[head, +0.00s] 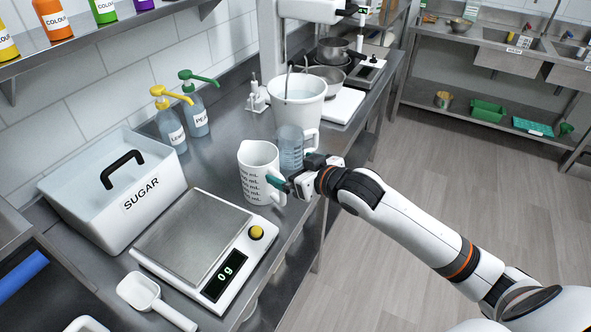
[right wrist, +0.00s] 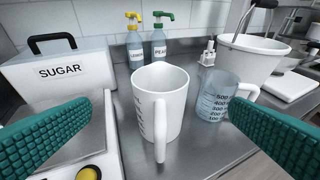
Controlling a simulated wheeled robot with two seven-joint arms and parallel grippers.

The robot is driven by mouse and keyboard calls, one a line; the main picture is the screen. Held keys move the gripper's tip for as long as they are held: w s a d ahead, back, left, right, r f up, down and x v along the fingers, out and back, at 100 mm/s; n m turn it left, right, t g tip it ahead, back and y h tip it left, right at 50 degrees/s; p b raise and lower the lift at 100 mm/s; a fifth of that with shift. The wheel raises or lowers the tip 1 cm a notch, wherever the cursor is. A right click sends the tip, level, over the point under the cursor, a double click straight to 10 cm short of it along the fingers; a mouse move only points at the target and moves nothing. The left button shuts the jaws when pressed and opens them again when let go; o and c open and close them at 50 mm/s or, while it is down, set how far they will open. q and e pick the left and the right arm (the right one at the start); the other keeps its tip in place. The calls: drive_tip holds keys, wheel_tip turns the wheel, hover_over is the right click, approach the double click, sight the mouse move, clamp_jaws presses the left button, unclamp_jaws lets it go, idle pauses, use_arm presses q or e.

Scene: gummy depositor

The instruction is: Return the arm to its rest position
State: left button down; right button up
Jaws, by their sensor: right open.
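My right arm (head: 400,215) reaches in from the lower right in the head view. Its gripper (head: 286,178) is at the counter's front edge, beside the white measuring jug (head: 258,170). In the right wrist view its two teal fingers are spread wide at either side, with nothing held between them. The white jug (right wrist: 160,98) stands upright and empty ahead of the gap, its handle (right wrist: 159,130) facing the gripper. A clear measuring jug (right wrist: 215,97) stands just right of it. My left gripper is not in view.
A scale (head: 190,245) reading 0 g, a SUGAR bin (head: 115,190) and a white scoop (head: 140,292) are on the left. Two pump bottles (head: 170,123) stand by the wall. A white bucket (head: 298,105) is behind the jugs. Open floor (head: 400,160) lies to the right.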

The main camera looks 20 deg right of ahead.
idle(0.4)
drive_tip(key=s+a+f+g+h, duration=0.1)
drive_tip(key=s+a+f+g, duration=0.25)
drive_tip(key=s+f, duration=0.65)
drive_tip(key=s+d+f+m+g+h, duration=0.1)
drive_tip(key=s+f+g, duration=0.2)
drive_tip(key=s, duration=0.7)
drive_tip(key=s+f+g+h, duration=0.1)
drive_tip(key=s+f+g, duration=0.25)
drive_tip(key=s, duration=0.65)
wheel_tip(320, 180, down, 29)
drive_tip(key=s+g+b, duration=0.1)
drive_tip(key=b, duration=0.1)
drive_tip(key=s+d+f+g+b, duration=0.1)
drive_tip(key=s+d+f, duration=0.2)
drive_tip(key=s+f, duration=1.3)
drive_tip(key=shift+h, duration=0.3)
